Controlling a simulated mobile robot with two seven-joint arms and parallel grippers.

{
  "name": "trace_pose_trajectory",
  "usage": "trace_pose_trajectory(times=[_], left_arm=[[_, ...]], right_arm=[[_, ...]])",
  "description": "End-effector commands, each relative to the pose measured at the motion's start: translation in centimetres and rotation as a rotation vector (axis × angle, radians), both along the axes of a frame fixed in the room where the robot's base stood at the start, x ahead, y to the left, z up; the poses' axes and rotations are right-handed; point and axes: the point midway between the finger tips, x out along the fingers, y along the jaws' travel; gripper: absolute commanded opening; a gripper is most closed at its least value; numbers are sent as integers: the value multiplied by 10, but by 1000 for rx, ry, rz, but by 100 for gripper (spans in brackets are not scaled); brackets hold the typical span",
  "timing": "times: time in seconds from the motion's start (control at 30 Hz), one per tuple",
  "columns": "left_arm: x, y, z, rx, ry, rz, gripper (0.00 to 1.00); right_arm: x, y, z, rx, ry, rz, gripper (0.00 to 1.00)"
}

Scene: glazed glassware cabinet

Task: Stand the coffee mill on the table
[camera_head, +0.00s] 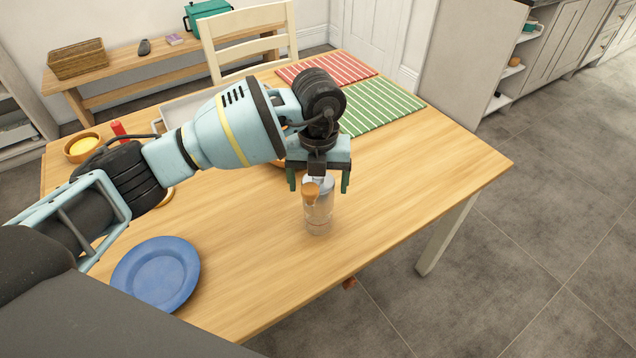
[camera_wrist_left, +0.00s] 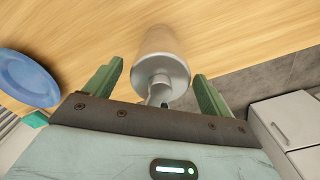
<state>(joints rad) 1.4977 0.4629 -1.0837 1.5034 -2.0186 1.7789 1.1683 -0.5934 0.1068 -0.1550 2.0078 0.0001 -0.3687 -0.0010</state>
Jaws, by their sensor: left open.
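In the left wrist view the mill (camera_wrist_left: 160,55) shows from above, between the open fingers (camera_wrist_left: 156,84), with a visible gap to each. Whether its base rests fully on the table is hard to tell. My right gripper is not in view.
A blue plate (camera_head: 156,273) lies at the front left. Red (camera_head: 327,68) and green (camera_head: 383,105) striped mats lie at the back. The table's right side is clear.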

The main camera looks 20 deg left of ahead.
Motion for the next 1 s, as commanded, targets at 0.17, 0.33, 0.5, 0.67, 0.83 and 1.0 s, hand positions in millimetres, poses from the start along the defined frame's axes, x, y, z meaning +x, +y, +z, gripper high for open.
trace_pose_trajectory(times=[0.17, 0.33, 0.5, 0.67, 0.83, 1.0], left_arm=[[2, 0, 36, -1, -7, 0, 83], [1, 0, 70, -1, -7, 0, 83], [1, 0, 95, -1, -3, 0, 83], [1, 0, 107, -1, -1, 0, 83], [1, 0, 110, -1, -1, 0, 83], [1, 0, 110, -1, -1, 0, 83]], right_arm=[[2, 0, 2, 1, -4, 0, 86], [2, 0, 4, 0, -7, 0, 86], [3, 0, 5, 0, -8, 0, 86], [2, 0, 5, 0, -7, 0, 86], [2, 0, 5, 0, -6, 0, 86], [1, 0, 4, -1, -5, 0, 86]])
